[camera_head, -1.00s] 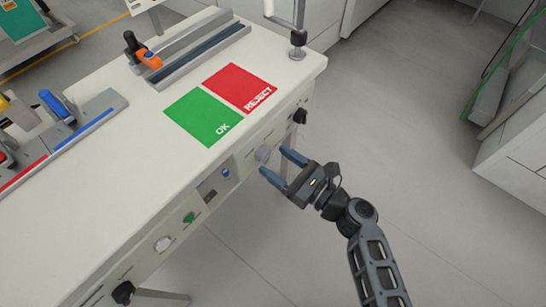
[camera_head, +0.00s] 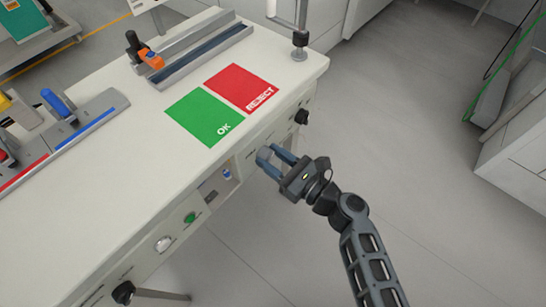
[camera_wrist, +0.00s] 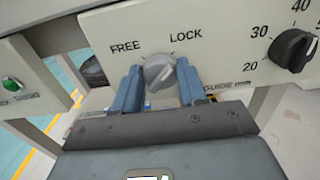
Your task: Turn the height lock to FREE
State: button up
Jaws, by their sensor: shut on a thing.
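The height lock is a grey round knob (camera_wrist: 158,72) on the pale front panel, seen in the wrist view between the words FREE on its left and LOCK on its right. Its raised grip looks tilted toward the upper right, on the LOCK side. My gripper (camera_head: 272,156) is at the bench's front panel, its two blue fingers on either side of the knob and shut on it. In the head view the fingers hide most of the knob.
A black dial (camera_wrist: 292,49) with numbers sits right of the knob, and a green button (camera_wrist: 12,84) sits on the panel to the left. The green OK mat (camera_head: 203,117) and red REJECT mat (camera_head: 242,88) lie on the bench top (camera_head: 120,175).

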jog(key=shift+c, duration=1)
jog(key=n+b, duration=0.3)
jog(key=shift+f, duration=0.25)
jog(key=shift+s+a+n+b, duration=0.1)
jog(key=shift+n+b, duration=3.25)
jog(key=shift+n, duration=0.4)
jog(key=shift+s+a+n+b, duration=0.1)
jog(key=shift+n+b, duration=3.2)
jog(key=shift+n, duration=0.45)
